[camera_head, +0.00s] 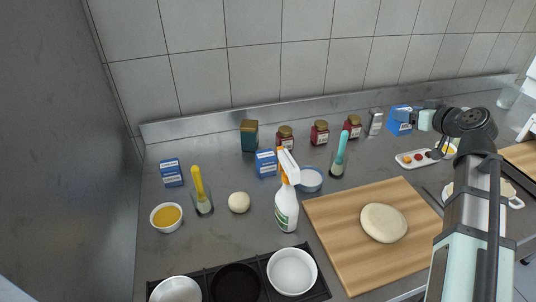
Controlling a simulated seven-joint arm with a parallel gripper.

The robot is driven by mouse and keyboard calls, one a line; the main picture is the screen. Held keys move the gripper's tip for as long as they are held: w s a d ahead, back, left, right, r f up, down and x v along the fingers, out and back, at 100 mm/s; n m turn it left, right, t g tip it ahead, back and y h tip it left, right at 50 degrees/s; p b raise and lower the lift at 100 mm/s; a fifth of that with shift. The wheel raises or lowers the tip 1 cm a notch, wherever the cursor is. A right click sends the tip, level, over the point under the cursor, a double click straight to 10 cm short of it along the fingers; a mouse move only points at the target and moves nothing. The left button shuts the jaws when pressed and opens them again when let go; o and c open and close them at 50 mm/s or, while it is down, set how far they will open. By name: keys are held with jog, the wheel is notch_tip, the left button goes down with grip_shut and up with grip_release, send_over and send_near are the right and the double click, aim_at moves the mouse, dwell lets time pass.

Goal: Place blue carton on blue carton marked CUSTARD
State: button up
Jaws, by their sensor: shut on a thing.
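A blue carton (399,121) is at the back right, at the end of my gripper (413,118). My gripper is shut on this carton, which looks tilted. I cannot tell whether it touches the counter. Two more blue cartons with white label bands stand on the counter: one at the left (172,173), and one in the middle (265,163), behind the spray bottle. The lettering on both is too small to read, so I cannot tell which is marked CUSTARD. Both stand well to the left of my gripper, and their tops look bare.
A white spray bottle (287,200) stands in front of the middle carton, with a blue bowl (310,179) beside it. A green box (249,135), several red jars (320,132) and a grey carton (374,122) line the back. A wooden board (335,225) bears dough (384,223).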

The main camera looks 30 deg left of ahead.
notch_tip(320, 180, up, 6)
jog(key=shift+w+f, duration=0.1)
jog(key=s+a+n+g+y, duration=0.2)
jog(key=s+a, duration=0.1)
jog(key=a, duration=0.7)
jog(key=s+a+n+g+y, duration=0.1)
jog(key=s+a+n+g, duration=0.25)
jog(key=a, duration=0.65)
jog(key=n+g+y, duration=0.1)
jog(key=n+g, duration=0.3)
send_over(272, 156)
jog(key=shift+m, duration=0.25)
jog(key=shift+s+f, duration=0.1)
jog(key=shift+f, duration=7.65)
jog(key=shift+f, duration=0.1)
jog(key=o, duration=1.3)
